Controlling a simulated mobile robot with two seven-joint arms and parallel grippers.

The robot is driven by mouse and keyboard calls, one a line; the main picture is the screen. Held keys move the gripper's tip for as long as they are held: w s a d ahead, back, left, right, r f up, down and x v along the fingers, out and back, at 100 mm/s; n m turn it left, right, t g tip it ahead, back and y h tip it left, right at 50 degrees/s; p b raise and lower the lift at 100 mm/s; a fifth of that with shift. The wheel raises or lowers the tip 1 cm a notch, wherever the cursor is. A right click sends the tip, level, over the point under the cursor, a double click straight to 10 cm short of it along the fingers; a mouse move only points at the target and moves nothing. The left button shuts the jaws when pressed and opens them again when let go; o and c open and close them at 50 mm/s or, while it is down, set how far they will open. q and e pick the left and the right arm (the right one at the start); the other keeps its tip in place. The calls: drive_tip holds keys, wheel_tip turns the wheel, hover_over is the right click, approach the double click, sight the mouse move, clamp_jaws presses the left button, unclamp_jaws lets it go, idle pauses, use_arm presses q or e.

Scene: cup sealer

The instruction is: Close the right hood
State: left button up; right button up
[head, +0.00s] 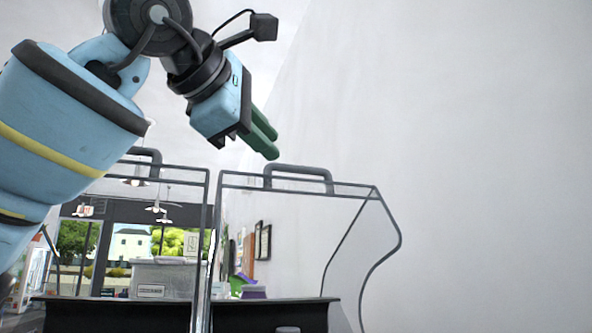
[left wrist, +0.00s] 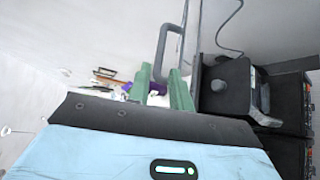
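The right hood (head: 383,203) is a clear panel with a grey frame and stands raised in the head view. Its grey bar handle (head: 298,171) is at the top edge. My left gripper (head: 268,138) is above and a little left of this handle, apart from it, with its green fingers pointing down and right. In the left wrist view the fingers (left wrist: 161,88) are apart with nothing held between them. A grey handle (left wrist: 163,50) shows beyond the fingertips there. My right gripper is in neither view.
The left hood (head: 208,215), also clear with a grey handle (head: 150,155), stands close beside the right one. Black machine parts (left wrist: 225,90) are at the right in the left wrist view. The space right of the right hood is clear before a plain wall.

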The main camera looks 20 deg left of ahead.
sight(296, 170)
use_arm(q)
drive_tip(key=x, duration=0.8)
drive_tip(key=shift+w+d+f, duration=0.2)
drive_tip(key=shift+w+d, duration=0.05)
clamp_jaws()
